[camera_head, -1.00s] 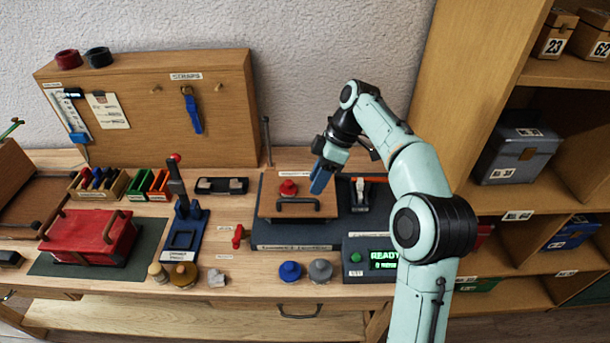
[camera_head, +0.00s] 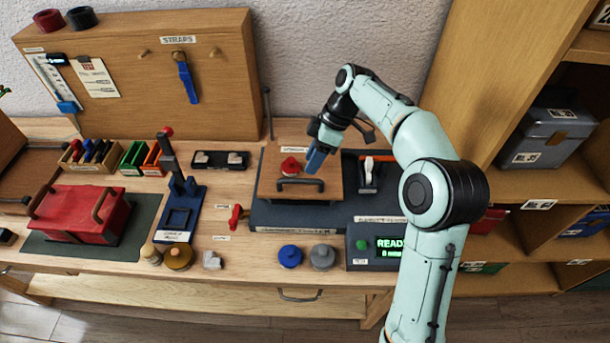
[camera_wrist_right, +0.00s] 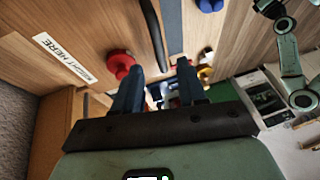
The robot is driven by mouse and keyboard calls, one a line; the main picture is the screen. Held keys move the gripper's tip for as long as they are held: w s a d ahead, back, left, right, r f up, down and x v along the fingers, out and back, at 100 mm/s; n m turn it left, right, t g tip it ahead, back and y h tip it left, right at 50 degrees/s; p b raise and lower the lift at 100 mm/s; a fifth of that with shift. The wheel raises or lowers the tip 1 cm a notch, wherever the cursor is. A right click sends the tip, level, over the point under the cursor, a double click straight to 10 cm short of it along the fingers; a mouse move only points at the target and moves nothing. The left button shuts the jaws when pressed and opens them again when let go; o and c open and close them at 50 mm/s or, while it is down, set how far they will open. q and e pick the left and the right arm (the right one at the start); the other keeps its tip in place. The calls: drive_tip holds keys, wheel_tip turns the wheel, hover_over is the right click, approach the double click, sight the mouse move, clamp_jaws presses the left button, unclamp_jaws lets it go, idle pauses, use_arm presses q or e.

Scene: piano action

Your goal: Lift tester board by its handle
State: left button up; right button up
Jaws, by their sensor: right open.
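The tester board is a wooden board (camera_head: 325,178) lying on a dark base right of the table's middle in the head view. Its black bar handle (camera_head: 300,183) stands at the front edge, with a red knob (camera_head: 290,166) behind it. My right gripper (camera_head: 314,165) has blue fingers and hangs over the board, just behind and right of the handle. In the right wrist view the fingers (camera_wrist_right: 158,78) are apart and empty. The handle (camera_wrist_right: 155,35) shows beyond the fingertips, with the red knob (camera_wrist_right: 120,63) to its left.
A lever device (camera_head: 369,172) stands right of the board, and a READY display box (camera_head: 375,248) in front of it. A blue knob (camera_head: 290,256) and a grey knob (camera_head: 322,257) stand in front of the board. A wooden shelf (camera_head: 440,90) rises at right.

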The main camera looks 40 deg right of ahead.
drive_tip(key=shift+x, duration=2.75)
drive_tip(key=shift+w, duration=0.1)
drive_tip(key=shift+r, duration=0.1)
clamp_jaws()
